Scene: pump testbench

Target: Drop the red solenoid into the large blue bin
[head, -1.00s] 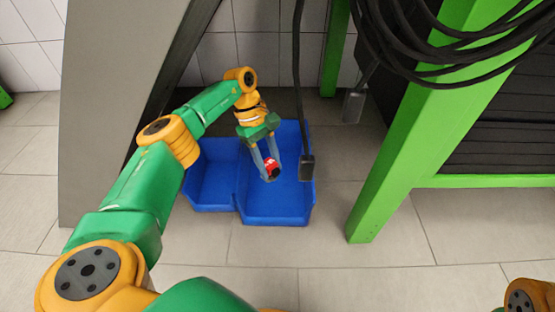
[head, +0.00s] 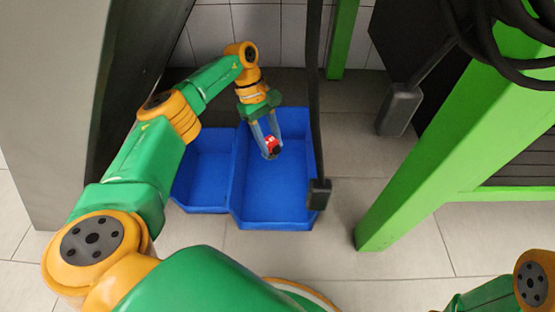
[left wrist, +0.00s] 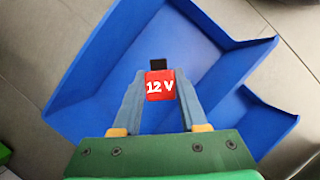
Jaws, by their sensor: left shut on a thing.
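My left gripper (head: 268,150) is shut on the red solenoid (head: 271,142), a small red block with a black end. In the left wrist view the solenoid (left wrist: 159,86) shows a white "12 V" label between the two fingertips (left wrist: 160,92). The large blue bin (head: 280,200) stands on the floor, and the gripper holds the solenoid over its inside. In the left wrist view the large bin (left wrist: 85,75) lies behind and below the solenoid. My right gripper is not in view; only part of my right arm shows at the lower right.
A smaller blue bin (head: 203,178) adjoins the large one on the left. A black cable with a plug (head: 319,194) hangs by the large bin's right edge. A second hanging plug (head: 399,108) and a green frame post (head: 400,190) stand farther right. A grey panel (head: 55,90) is at left.

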